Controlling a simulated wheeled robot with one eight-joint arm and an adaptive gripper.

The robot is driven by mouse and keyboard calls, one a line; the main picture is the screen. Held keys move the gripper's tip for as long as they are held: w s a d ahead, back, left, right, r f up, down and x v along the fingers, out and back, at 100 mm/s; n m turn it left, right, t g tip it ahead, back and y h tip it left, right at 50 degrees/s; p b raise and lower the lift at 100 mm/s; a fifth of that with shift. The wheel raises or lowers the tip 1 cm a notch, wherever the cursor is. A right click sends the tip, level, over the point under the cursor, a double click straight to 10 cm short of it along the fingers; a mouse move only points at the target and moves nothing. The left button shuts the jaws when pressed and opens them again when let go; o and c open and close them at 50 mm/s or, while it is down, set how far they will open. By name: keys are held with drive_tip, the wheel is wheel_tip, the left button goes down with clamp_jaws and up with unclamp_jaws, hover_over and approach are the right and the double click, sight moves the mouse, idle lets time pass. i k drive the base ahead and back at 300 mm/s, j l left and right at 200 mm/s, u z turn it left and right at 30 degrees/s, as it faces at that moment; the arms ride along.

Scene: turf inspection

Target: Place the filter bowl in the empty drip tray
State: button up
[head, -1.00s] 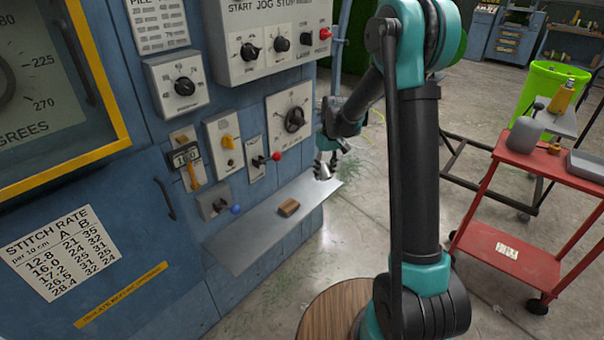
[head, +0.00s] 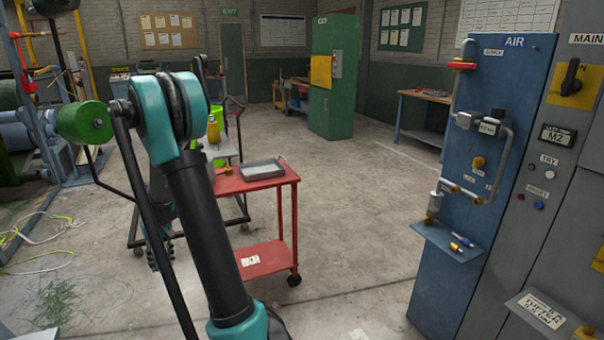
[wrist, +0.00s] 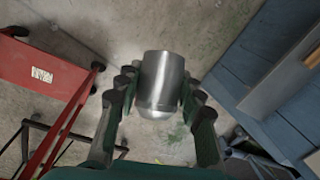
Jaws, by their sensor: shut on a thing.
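The filter bowl, a shiny metal cup (wrist: 162,82), is between the dark fingers of my gripper (wrist: 158,84) in the wrist view. The fingers are shut on its sides, and it is held above the concrete floor. The drip tray (head: 264,176), shallow and grey, lies on top of the red cart in the head view. Its visible inside looks bare. In the head view my arm covers the left part of the cart, and the bowl cannot be made out there.
The red cart (head: 258,184) has a lower shelf and wheels. A blue AIR panel (head: 484,130) with a small shelf stands at right. Open floor lies between cart and panel. The cart also shows in the wrist view (wrist: 42,66).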

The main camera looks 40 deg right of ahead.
sight(263, 166)
drive_tip(key=i+l+z, duration=0.15)
drive_tip(key=l, duration=0.2)
drive_tip(key=i+l+z, duration=0.15)
drive_tip(key=l, duration=0.2)
drive_tip(key=i+l+z, duration=0.2)
drive_tip(key=l, duration=0.15)
drive_tip(key=i+l+z, duration=0.15)
drive_tip(key=l, duration=0.2)
drive_tip(key=k, duration=0.05)
